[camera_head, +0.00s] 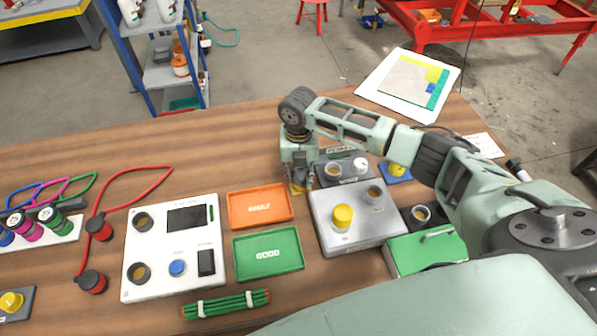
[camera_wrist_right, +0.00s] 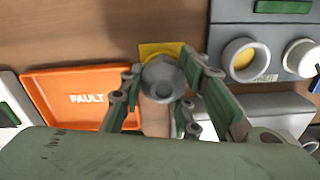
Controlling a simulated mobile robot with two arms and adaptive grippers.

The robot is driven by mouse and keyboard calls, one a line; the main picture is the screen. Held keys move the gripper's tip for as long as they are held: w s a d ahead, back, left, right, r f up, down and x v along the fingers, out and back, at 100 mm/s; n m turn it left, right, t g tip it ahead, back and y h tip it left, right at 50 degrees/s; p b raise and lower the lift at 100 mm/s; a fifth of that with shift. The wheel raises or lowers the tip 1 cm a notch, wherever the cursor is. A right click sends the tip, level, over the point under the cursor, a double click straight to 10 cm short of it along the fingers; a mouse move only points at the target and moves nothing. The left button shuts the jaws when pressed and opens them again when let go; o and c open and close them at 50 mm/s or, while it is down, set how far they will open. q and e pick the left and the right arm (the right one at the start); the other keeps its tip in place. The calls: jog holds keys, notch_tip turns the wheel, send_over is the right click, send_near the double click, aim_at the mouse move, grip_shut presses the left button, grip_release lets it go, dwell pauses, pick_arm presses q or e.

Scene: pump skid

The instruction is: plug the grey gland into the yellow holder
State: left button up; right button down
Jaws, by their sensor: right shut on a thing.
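My right gripper (camera_head: 298,176) points down at the table, right of the orange tray. In the right wrist view its fingers (camera_wrist_right: 163,92) are shut on the grey gland (camera_wrist_right: 161,76), a round grey piece with a hollow middle. A flat yellow piece (camera_wrist_right: 160,50) shows right behind the gland, and its edge shows under the gripper in the head view (camera_head: 297,188). I cannot tell whether the gland touches it. A grey ring-shaped socket with a yellow inside (camera_wrist_right: 244,60) is on the dark box to the right. I cannot tell which is the yellow holder. My left gripper is not in view.
The orange FAULT tray (camera_head: 260,206) and green GOOD tray (camera_head: 268,253) lie left of the gripper. A grey box with a yellow button (camera_head: 343,216) stands close in front. A white test panel (camera_head: 175,247) is farther left. Bare wood lies behind the trays.

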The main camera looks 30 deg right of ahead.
jog(key=c, duration=1.2)
grip_release()
notch_tip(320, 180, up, 12)
